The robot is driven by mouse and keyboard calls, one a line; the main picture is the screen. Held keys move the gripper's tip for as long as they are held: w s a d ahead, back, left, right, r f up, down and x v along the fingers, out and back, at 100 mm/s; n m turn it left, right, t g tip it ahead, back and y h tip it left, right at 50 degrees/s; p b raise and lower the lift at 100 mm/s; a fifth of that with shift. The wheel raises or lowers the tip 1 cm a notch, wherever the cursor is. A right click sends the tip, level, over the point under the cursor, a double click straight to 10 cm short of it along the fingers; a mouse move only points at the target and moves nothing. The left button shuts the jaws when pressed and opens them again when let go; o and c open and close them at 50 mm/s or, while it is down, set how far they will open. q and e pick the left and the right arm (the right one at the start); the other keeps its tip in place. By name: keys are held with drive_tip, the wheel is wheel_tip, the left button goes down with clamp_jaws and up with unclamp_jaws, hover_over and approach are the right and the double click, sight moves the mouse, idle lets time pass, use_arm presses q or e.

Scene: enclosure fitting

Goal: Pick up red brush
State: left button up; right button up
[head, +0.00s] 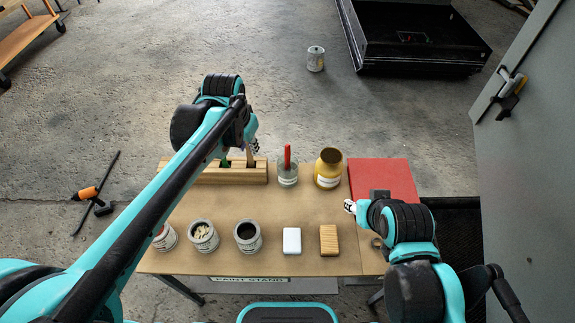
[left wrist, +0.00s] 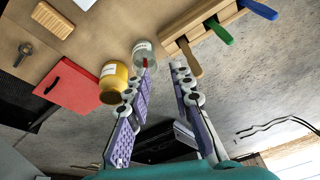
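The red brush (head: 287,157) stands upright in a glass jar (head: 288,176) at the back of the table; only its red handle shows clearly. In the left wrist view the red handle (left wrist: 145,64) rises from the jar (left wrist: 140,48), close to the tip of one finger. My left gripper (head: 251,138) is above the back edge of the table, left of the jar. In the left wrist view its fingers (left wrist: 159,72) are apart with nothing between them. My right gripper (head: 350,206) is low at the table's right side; its finger opening is unclear.
A wooden rack (head: 200,175) holding brushes is left of the jar. A yellow can (head: 328,168) stands just right of it, then a red panel (head: 395,178). Several cans, a white block (head: 292,240) and a wooden block (head: 328,240) line the front. The table middle is clear.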

use_arm(q)
drive_tip(key=w+d+f+m+g, duration=0.2)
drive_tip(key=w+d+f, duration=0.35)
drive_tip(key=w, duration=0.35)
drive_tip(key=m+g+p, duration=0.1)
drive_tip(key=m, duration=0.1)
hover_over(288, 151)
drive_tip(key=w, duration=0.1)
drive_tip(key=f, duration=0.6)
drive_tip(key=shift+a, duration=0.3)
drive_tip(key=shift+w+d+f, duration=0.1)
drive_tip(key=shift+d+f, duration=0.05)
drive_tip(key=shift+f, duration=0.15)
wheel_tip(288, 151, down, 7)
drive_tip(key=shift+r+b, duration=0.1)
drive_tip(key=shift+b, duration=1)
drive_tip(key=f+b, duration=0.2)
drive_tip(key=f, duration=0.3)
drive_tip(key=shift+s+f, duration=0.1)
drive_tip(key=shift+s, duration=0.1)
use_arm(e)
drive_tip(key=f, duration=0.1)
drive_tip(key=w+f, duration=0.1)
drive_tip(key=f, duration=0.1)
drive_tip(key=shift+f, duration=0.1)
use_arm(q)
drive_tip(key=shift+c, duration=0.3)
clamp_jaws()
